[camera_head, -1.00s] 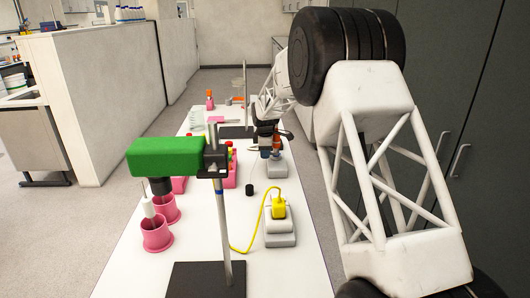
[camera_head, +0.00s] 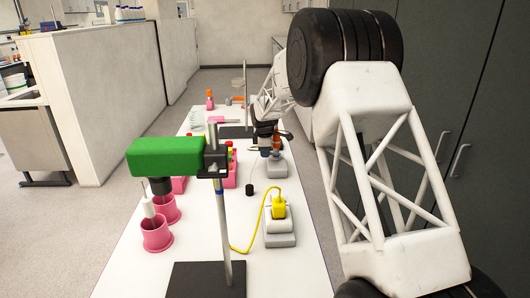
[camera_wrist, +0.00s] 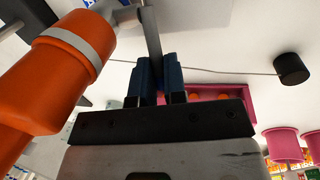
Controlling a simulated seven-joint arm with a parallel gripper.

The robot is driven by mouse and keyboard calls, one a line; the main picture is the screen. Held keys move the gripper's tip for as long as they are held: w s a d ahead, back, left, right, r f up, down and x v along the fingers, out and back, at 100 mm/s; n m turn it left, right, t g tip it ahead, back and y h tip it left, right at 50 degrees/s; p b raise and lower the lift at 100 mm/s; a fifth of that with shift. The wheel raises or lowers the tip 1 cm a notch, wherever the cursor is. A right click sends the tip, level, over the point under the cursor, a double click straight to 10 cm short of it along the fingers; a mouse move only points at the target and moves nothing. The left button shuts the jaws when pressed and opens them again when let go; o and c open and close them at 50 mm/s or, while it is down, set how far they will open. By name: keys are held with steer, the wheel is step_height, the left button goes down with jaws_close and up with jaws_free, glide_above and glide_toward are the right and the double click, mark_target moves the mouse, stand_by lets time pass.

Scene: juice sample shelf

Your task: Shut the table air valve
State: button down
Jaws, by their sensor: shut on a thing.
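My gripper (camera_wrist: 157,80) has blue fingertips closed on a flat grey bar (camera_wrist: 151,35), which looks like a lever. The bar runs up toward a grey fitting at the end of a large orange body (camera_wrist: 58,72) with a grey ring. I take this orange body and lever to be the air valve, though no label shows. In the head view, my gripper (camera_head: 265,139) is at the right side of the table, beside a small orange-brown part (camera_head: 276,143) above a grey base (camera_head: 275,168). My wrist hides much of it there.
A yellow device (camera_head: 278,209) with a yellow cable sits on a grey base nearer me. A black cap (camera_head: 250,190) stands left of it. A green device on a stand (camera_head: 165,158), pink cups (camera_head: 156,234) and a pink rack (camera_wrist: 200,94) are on the left and middle.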

steer(key=shift+a+f+h, duration=0.1)
steer(key=shift+f+h, duration=0.25)
steer(key=shift+h, duration=0.35)
steer(key=shift+a+f+h, duration=0.1)
steer(key=shift+f+h, duration=0.2)
steer(key=shift+h, duration=0.4)
steer(key=shift+d, duration=0.1)
steer(key=c, duration=1.2)
jaws_free()
steer(key=shift+v, duration=3.95)
